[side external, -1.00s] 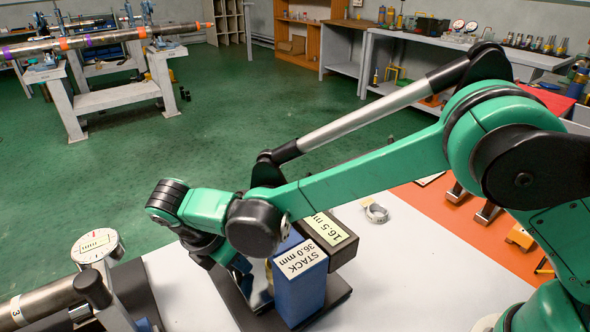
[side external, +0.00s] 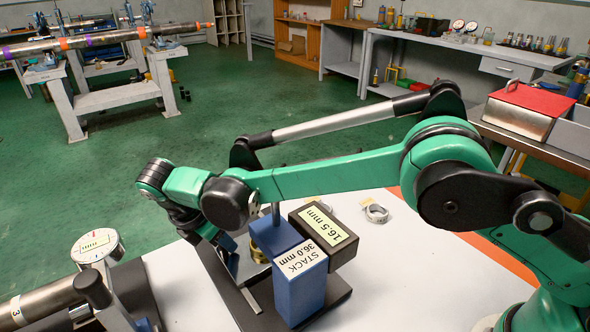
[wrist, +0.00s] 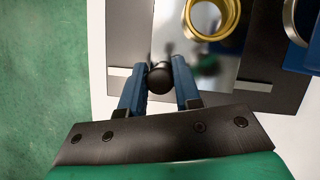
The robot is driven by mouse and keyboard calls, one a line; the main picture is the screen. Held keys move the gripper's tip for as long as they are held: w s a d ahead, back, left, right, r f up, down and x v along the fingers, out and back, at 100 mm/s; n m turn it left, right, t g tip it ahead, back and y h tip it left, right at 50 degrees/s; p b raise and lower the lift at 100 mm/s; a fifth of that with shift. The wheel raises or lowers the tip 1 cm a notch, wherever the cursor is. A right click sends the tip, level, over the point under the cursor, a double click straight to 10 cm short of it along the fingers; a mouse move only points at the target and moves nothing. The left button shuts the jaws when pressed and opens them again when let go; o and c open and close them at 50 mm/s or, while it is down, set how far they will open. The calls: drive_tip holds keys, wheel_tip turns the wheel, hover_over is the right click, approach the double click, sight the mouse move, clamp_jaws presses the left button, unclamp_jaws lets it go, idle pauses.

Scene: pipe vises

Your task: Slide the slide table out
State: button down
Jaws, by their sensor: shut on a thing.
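The slide table (wrist: 175,52) is a polished metal plate on a dark base plate (wrist: 127,50), with a brass ring (wrist: 212,18) on top. My gripper (wrist: 160,72) has blue fingers on both sides of the slide table's round black knob (wrist: 160,78) at the plate's near edge, and is shut on it. In the side view, the slide table (side external: 243,267) and brass ring (side external: 258,254) show partly beside the blue block marked STACK 36.0 mm (side external: 302,285). My gripper's fingertips are mostly hidden there behind my wrist.
A dark block marked 16.5 mm (side external: 324,228) stands beside the blue stack. A loose metal ring (side external: 376,212) lies on the white tabletop (side external: 410,270). A round dial gauge (side external: 97,246) and a steel pipe (side external: 40,303) are at the lower left.

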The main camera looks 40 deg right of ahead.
drive_tip(key=c, duration=0.6)
unclamp_jaws()
drive_tip(key=shift+v, duration=2.8)
